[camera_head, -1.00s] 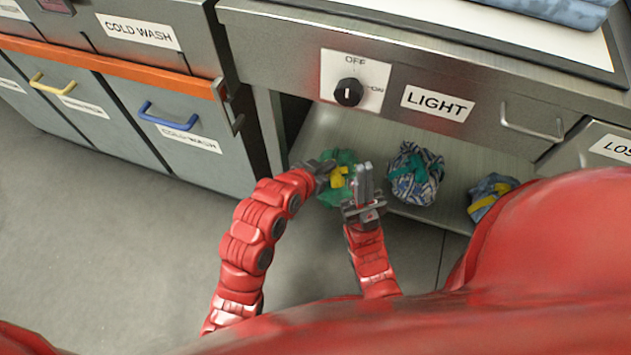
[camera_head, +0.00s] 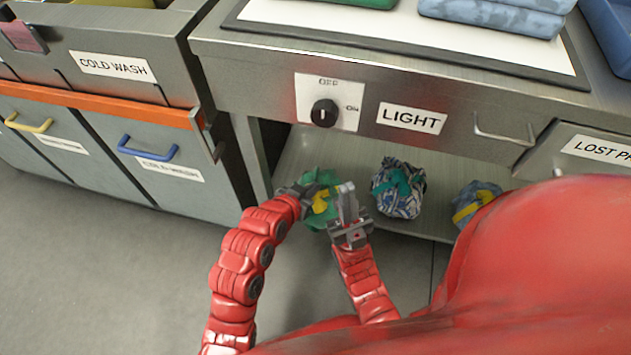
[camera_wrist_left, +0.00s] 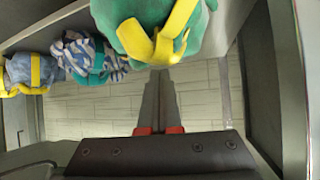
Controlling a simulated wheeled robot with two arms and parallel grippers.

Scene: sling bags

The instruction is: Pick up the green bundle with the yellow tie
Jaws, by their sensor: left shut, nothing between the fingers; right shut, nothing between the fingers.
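The green bundle (camera_head: 324,176) with its yellow tie (camera_head: 322,200) is at the left end of the low shelf, partly hidden by my grippers. In the left wrist view the bundle (camera_wrist_left: 128,28) fills the top middle, its yellow tie (camera_wrist_left: 160,45) facing the camera. My left gripper (camera_head: 308,192) is at the bundle's left side, shut and empty. Its closed fingers (camera_wrist_left: 161,76) end just below the bundle in the wrist view; I cannot tell whether they touch it. My right gripper (camera_head: 346,190) is shut and empty at the bundle's right front, fingers pointing up.
A striped bundle with a green tie (camera_head: 399,187) and a blue bundle with a yellow tie (camera_head: 474,203) lie farther right on the shelf (camera_head: 436,188). The counter with a knob (camera_head: 324,113) overhangs the shelf. Cabinets stand left. The floor (camera_head: 90,270) in front is clear.

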